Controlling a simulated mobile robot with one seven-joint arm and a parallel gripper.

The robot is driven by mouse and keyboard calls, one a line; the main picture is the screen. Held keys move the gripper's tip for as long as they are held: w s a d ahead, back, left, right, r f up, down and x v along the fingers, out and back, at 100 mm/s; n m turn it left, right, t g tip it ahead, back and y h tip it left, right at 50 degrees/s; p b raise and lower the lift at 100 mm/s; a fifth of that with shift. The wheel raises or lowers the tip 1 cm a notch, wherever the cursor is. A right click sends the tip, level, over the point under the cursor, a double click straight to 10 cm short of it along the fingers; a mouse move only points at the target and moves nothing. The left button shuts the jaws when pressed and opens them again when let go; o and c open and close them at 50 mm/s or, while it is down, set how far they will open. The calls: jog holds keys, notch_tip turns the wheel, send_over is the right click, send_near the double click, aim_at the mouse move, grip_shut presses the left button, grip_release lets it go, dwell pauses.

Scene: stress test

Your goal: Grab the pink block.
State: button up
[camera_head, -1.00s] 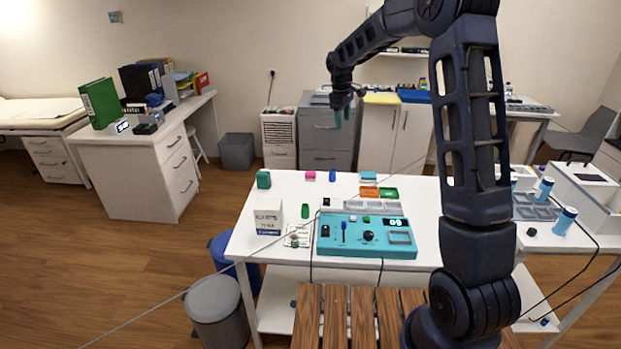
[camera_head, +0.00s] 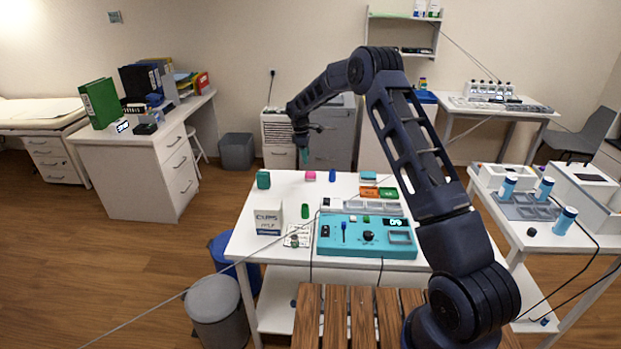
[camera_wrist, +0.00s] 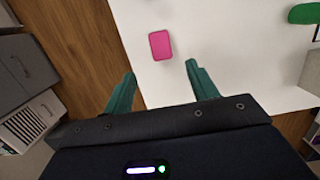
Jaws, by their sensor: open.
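The pink block (camera_head: 310,176) lies on the white table near its back edge. In the wrist view the pink block (camera_wrist: 160,45) lies flat on the white surface, ahead of the fingertips and roughly between their lines. My gripper (camera_head: 304,156) hangs above the back edge of the table, above the block. In the wrist view my gripper (camera_wrist: 161,70) shows two green fingers spread apart with nothing between them. The fingers do not touch the block.
A blue block (camera_head: 332,175) stands just right of the pink one. A teal block (camera_head: 263,180) is at the left back corner. A teal control panel (camera_head: 340,247) takes up the front middle.

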aim_at(310, 173)
jog(key=f, duration=0.3)
jog(key=d+f, duration=0.1)
jog(key=f, duration=0.2)
jog(key=d+f, duration=0.1)
jog(key=f, duration=0.3)
jog(key=shift+s, duration=0.15)
jog(key=shift+c, duration=0.2)
jog(key=c, duration=1)
